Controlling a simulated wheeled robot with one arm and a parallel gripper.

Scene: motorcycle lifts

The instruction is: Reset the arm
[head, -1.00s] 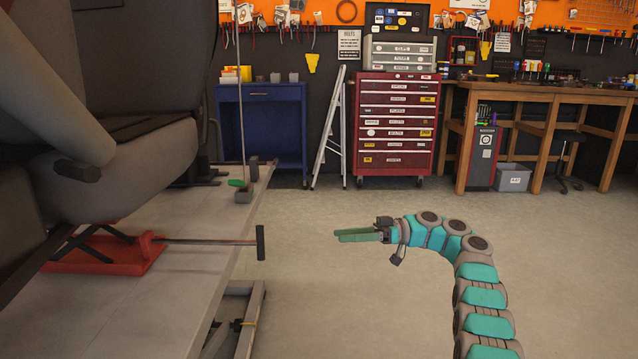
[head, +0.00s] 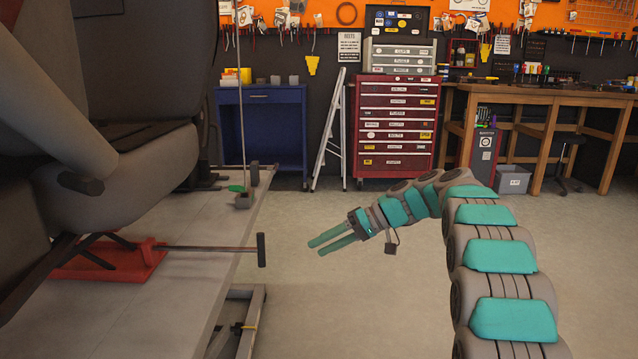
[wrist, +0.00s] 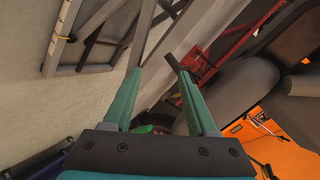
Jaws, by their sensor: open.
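My gripper (head: 326,242) is at the end of my teal and grey arm, in the middle of the head view. Its two green fingers point left and slightly down, toward the lift platform. They are apart with nothing between them. In the wrist view the open fingers (wrist: 155,85) show from behind, with the edge of the lift beyond them. The gripper is over open floor, right of the platform, and appears to touch nothing.
The grey lift platform (head: 195,290) fills the left, with a red jack (head: 120,262) whose black-ended handle (head: 261,250) reaches the platform's right edge. A red tool chest (head: 397,125), blue cabinet (head: 262,130) and wooden workbench (head: 545,97) stand behind. The floor between is clear.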

